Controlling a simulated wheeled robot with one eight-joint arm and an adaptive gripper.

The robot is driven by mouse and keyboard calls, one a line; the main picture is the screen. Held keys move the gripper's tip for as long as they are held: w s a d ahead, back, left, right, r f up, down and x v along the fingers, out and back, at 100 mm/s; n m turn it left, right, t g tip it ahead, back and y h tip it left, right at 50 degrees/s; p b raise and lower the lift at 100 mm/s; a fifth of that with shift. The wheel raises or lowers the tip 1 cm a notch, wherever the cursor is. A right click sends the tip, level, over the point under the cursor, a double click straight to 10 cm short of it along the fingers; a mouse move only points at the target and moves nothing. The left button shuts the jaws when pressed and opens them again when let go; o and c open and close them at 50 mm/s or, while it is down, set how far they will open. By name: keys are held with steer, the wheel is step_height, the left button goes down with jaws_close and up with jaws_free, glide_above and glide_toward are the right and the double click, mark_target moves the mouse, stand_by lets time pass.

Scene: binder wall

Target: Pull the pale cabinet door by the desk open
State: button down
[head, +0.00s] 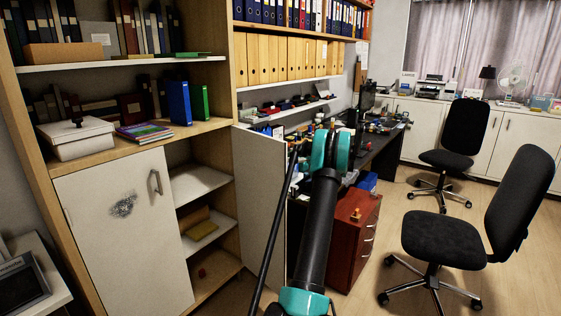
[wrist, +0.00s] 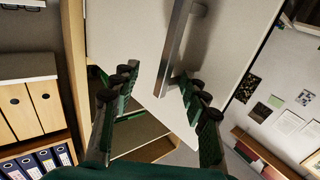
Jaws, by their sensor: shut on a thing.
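In the head view my own arm hides the gripper and this handle.
The other pale door (head: 120,235) of the cabinet is closed. A red-brown drawer unit (head: 352,235) and the dark desk (head: 385,150) stand right behind the open door. A black office chair (head: 440,235) stands at right, with free wooden floor (head: 362,300) before it.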

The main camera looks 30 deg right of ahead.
steer(key=shift+w+d+r, duration=0.15)
steer(key=shift+w+r, duration=0.05)
steer(key=shift+w, duration=0.35)
steer(key=c, duration=1.6)
jaws_free()
steer(key=shift+o, duration=1)
steer(key=shift+w+a, duration=0.15)
steer(key=shift+a, duration=0.05)
steer(key=shift+c, duration=0.3)
steer(key=shift+s+d+f, duration=0.15)
steer(key=shift+s+d, duration=0.05)
steer(key=shift+d, duration=0.05)
steer(key=shift+c, duration=0.7)
steer(key=v, duration=0.7)
steer(key=shift+d, duration=0.3)
steer(key=shift+s, duration=0.15)
